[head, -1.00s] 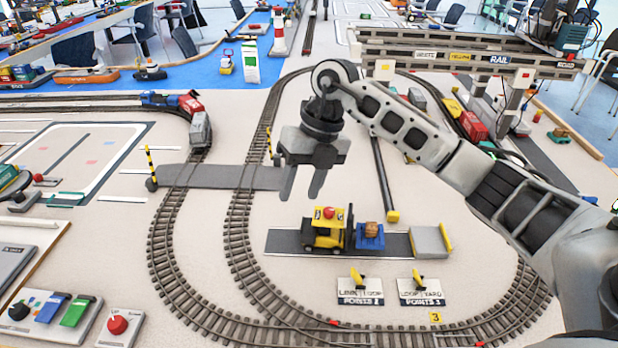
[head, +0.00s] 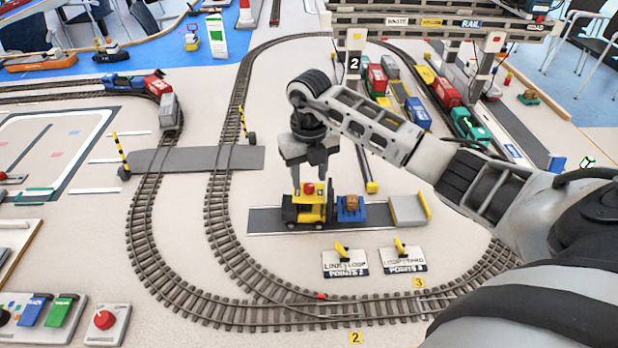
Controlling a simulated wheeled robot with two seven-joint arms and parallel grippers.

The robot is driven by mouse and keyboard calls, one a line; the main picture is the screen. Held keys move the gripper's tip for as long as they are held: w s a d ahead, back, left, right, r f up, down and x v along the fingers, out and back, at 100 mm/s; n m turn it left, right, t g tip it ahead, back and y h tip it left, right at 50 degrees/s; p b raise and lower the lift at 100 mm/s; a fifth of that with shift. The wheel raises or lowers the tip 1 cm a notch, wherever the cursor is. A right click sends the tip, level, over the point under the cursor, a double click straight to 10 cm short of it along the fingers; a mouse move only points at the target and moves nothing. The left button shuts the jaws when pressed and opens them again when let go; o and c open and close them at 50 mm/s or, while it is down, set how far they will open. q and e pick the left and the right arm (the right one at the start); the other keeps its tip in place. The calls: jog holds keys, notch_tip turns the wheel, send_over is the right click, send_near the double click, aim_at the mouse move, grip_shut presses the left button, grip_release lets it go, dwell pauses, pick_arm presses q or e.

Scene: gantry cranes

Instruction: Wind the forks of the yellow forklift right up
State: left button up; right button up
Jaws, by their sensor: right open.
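The yellow forklift (head: 303,211) stands on a dark grey strip (head: 267,221) inside the track loop, its mast (head: 332,203) facing right. A red knob (head: 309,188) sits on its roof. A blue pallet (head: 351,212) with a small brown load (head: 352,202) stands right in front of the mast. The forks are too small or hidden to tell their height. My right gripper (head: 309,186) points down just over the forklift's roof, its fingers open, one on each side of the red knob. I cannot tell whether they touch it. My left gripper is not in view.
Two points levers (head: 345,260) (head: 402,256) stand on plates in front of the strip. A grey ramp block (head: 408,209) ends the strip at right. Curved track surrounds it. A gantry crane (head: 440,24) stands behind. A control panel (head: 50,312) lies at lower left.

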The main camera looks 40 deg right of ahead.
aim_at(309, 186)
jog(key=shift+f, duration=1.2)
grip_shut()
jog(key=shift+m, duration=0.4)
grip_release()
jog(key=shift+r, duration=0.15)
notch_tip(309, 186, up, 16)
jog(key=b, duration=0.1)
